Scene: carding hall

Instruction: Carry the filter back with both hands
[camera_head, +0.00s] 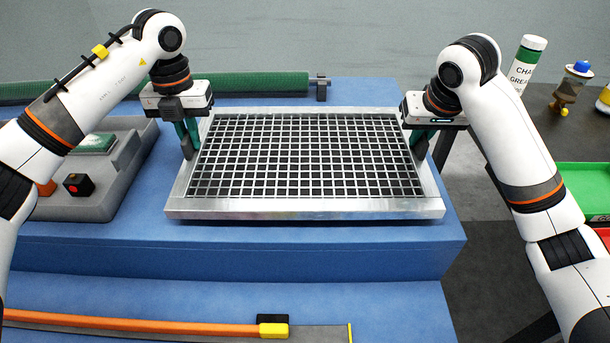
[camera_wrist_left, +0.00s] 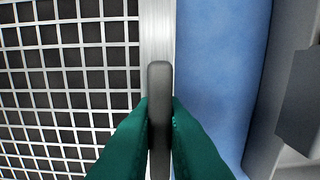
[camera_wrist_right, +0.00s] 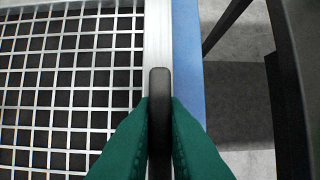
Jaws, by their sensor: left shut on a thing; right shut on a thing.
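The filter (camera_head: 305,208) is a flat silver frame with a white grid over dark mesh. It lies level over the blue surface in the head view; whether it touches that surface I cannot tell. My left gripper (camera_head: 190,142) is shut on the dark handle at the filter's left side; the handle (camera_wrist_left: 159,105) shows between green fingers in the left wrist view. My right gripper (camera_head: 420,145) is shut on the handle at the right side; that handle (camera_wrist_right: 160,110) shows between the fingers in the right wrist view.
A green roller (camera_head: 255,85) runs behind the filter. An orange strip (camera_head: 150,323) lies in front.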

